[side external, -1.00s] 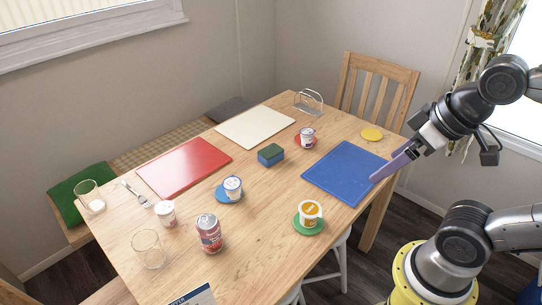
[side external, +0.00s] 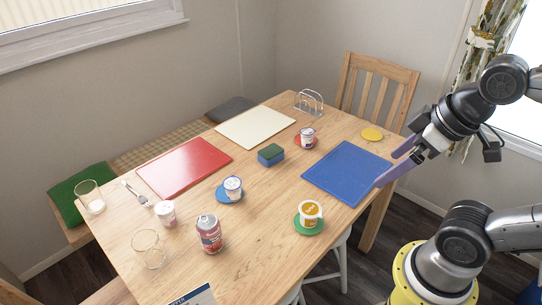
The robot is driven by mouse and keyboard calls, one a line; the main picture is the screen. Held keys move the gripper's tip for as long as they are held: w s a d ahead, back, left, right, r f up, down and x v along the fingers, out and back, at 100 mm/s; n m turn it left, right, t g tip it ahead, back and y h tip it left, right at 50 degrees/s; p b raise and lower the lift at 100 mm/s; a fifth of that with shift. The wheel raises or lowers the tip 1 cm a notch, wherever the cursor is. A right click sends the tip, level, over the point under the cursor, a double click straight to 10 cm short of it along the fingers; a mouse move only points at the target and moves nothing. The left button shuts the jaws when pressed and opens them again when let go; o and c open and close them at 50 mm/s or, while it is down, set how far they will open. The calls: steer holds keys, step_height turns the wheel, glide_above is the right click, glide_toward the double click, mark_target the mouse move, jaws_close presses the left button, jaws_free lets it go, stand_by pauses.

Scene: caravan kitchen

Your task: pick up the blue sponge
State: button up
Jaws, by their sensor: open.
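The blue sponge (side external: 271,158) lies near the middle of the wooden table; it is a small block with a dark green top and blue sides. My gripper (side external: 384,168) is at the right, above the right edge of the blue mat. Its two purple fingers are apart, with nothing between them. The sponge is well to the left of my gripper, on the far side of the blue mat, and they do not touch.
A blue mat (side external: 345,172) lies between my gripper and the sponge. A yogurt pot on a red coaster (side external: 306,138) stands right of the sponge, and an orange-labelled pot (side external: 310,213) is nearer the front. A red mat (side external: 185,166), white mat (side external: 254,127) and can (side external: 209,234) are around it.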

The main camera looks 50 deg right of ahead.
steer(key=w+d+r+n+h, duration=0.1)
steer(key=w+d+r+n, duration=0.1)
steer(key=w+r+n, duration=0.95)
steer(key=n+g, duration=0.4)
steer(key=g, duration=0.2)
glide_above(271, 151)
steer(key=shift+h, duration=0.4)
steer(key=f, duration=3.6)
steer(key=shift+w+a+f, duration=0.1)
steer(key=shift+a+f, duration=0.05)
steer(key=shift+a, duration=0.05)
steer(key=shift+d+f, duration=0.15)
steer(key=shift+f, duration=1.4)
steer(key=shift+d+f, duration=0.15)
steer(key=shift+f, duration=1.4)
steer(key=shift+f, duration=0.25)
